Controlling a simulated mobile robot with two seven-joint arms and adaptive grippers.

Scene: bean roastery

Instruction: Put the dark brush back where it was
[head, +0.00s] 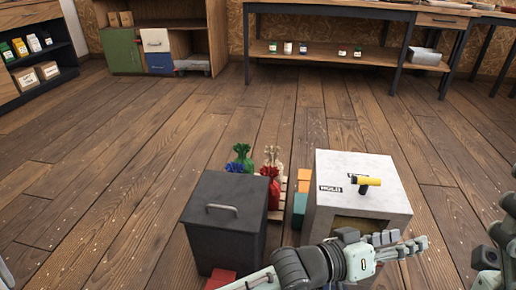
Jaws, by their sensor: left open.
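A small yellow and black hand tool (366,183) lies on top of the pale grey box (390,204). It is too small to tell whether it is a brush. I cannot make out a dark brush anywhere else. My left gripper (408,243) is open and appears empty. In the picture it lies in front of the lower right part of the box, below the tool and apart from it. My right arm (490,262) shows partly at the right edge, and I cannot make out its gripper.
A dark grey lidded bin (225,212) stands left of the box. Behind it are tied green, red and pale sacks (271,174) on a pallet. A workbench (350,12), a cabinet (123,50) and shelves (30,62) stand at the back. The wooden floor between is clear.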

